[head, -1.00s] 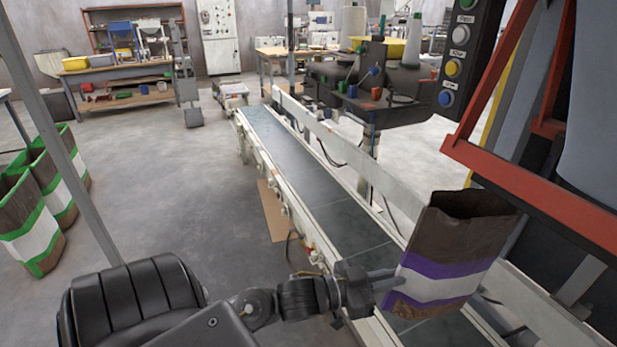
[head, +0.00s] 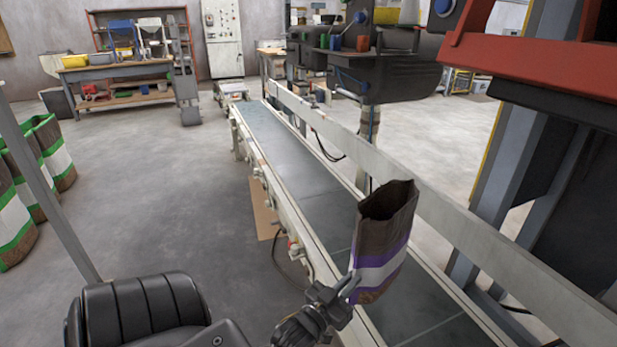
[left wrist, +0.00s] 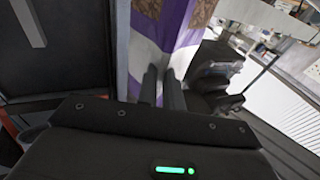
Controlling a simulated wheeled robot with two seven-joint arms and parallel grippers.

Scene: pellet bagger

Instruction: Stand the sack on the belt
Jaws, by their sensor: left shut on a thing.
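The sack (head: 384,245) is brown with a purple and white band, and its open mouth faces up. In the head view it is a little tilted and appears over the near part of the belt (head: 330,215). My left gripper (head: 346,292) is shut on the sack's lower left side. In the left wrist view the two fingers (left wrist: 161,88) meet the sack's purple and white band (left wrist: 180,30). I cannot tell if the sack's bottom touches the belt. My right gripper is not in view.
A pale guard rail (head: 410,205) runs along the belt's right side. A red frame (head: 540,50) stands at the upper right. Green-banded sacks (head: 50,150) stand on the floor at the left. The belt is clear beyond the sack.

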